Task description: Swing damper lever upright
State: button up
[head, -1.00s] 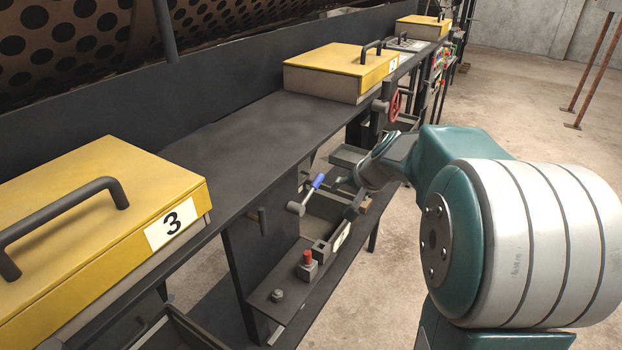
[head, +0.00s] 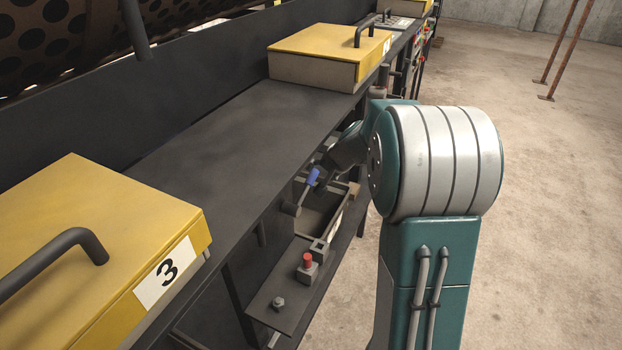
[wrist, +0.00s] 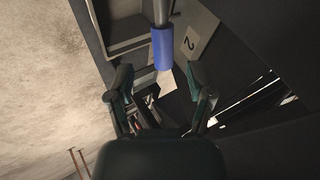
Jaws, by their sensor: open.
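The damper lever (head: 302,195) is a grey bar with a blue grip (head: 313,176). In the head view it leans up and to the right from a pivot under the shelf edge. In the wrist view the blue grip (wrist: 162,48) hangs in from the top, just ahead of the gap between my fingers. My gripper (wrist: 160,82) is open and empty, with one finger to each side of the grip's line. In the head view my gripper (head: 322,178) is beside the blue grip and mostly hidden by its dark wrist. I cannot tell whether it touches the lever.
A yellow box marked 3 (head: 130,250) sits on the shelf at left, another yellow box (head: 320,55) farther back. A red button (head: 307,260) and a bolt (head: 278,304) are on the lower ledge. A plate marked 2 (wrist: 195,42) lies near the lever. Open floor is at right.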

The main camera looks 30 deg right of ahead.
aim_at(313, 178)
jog(key=x, duration=0.6)
jog(key=shift+a+r, duration=0.1)
jog(key=shift+a, duration=0.1)
jog(key=shift+d, duration=0.1)
grip_shut()
